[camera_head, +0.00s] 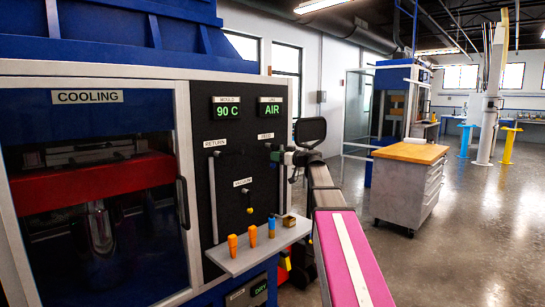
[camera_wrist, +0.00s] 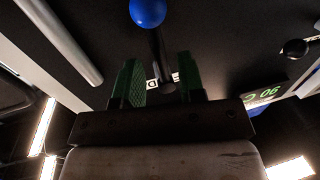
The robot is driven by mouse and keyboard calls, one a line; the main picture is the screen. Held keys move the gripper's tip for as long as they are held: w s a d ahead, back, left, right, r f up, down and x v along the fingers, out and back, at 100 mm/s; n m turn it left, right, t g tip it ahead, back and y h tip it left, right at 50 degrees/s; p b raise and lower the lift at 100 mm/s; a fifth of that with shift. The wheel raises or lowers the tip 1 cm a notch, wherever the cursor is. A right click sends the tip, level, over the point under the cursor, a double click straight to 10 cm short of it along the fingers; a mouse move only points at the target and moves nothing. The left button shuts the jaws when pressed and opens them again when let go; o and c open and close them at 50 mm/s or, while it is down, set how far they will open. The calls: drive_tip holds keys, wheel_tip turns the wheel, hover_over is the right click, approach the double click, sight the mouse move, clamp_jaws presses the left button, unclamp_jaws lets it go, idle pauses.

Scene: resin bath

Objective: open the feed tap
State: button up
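The feed tap is on the black panel under the FEED label (camera_head: 265,136). In the wrist view, which looks upside down, its dark lever (camera_wrist: 158,48) runs from a round pivot (camera_wrist: 168,87) to a blue ball knob (camera_wrist: 148,12). My gripper (camera_head: 278,156) is at the panel just below the FEED label and hides most of the tap in the head view. In the wrist view my gripper (camera_wrist: 159,66) is open, its two green fingers apart with the lever showing between them. I cannot tell whether either finger touches the lever.
A dark knob under RETURN (camera_head: 215,153) and a VACUUM control (camera_head: 243,183) share the panel. A shelf (camera_head: 260,247) below holds orange-handled tools (camera_head: 252,236), a blue item (camera_head: 271,226) and a small brown block (camera_head: 289,221).

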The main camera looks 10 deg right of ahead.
drive_tip(key=shift+x, duration=1.35)
clamp_jaws()
